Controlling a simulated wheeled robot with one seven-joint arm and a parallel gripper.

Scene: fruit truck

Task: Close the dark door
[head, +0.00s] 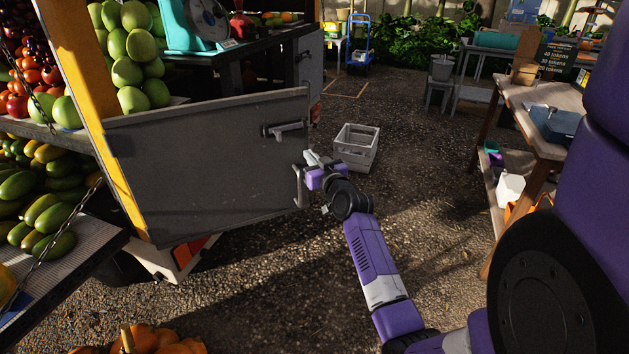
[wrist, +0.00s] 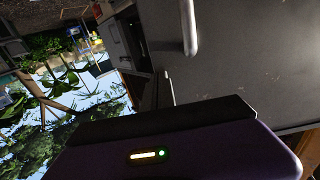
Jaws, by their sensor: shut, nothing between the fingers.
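The dark door (head: 200,170) is a grey-black panel on the side of the fruit truck, standing open and swung out toward me in the head view. A metal latch (head: 284,128) sits near its upper right, and a bar handle (head: 299,187) is at its right edge. My gripper (head: 313,160) is shut and empty by that right edge. I cannot tell whether it touches the door. The wrist view shows the door's grey face (wrist: 255,65) close up, with a pale bar (wrist: 190,32) across it.
A grey crate (head: 356,147) stands on the gravel just beyond my gripper. A wooden table (head: 535,95) is at the right. Fruit shelves (head: 85,262) are at the left, and pumpkins (head: 150,341) are at the bottom. The gravel between the door and table is mostly clear.

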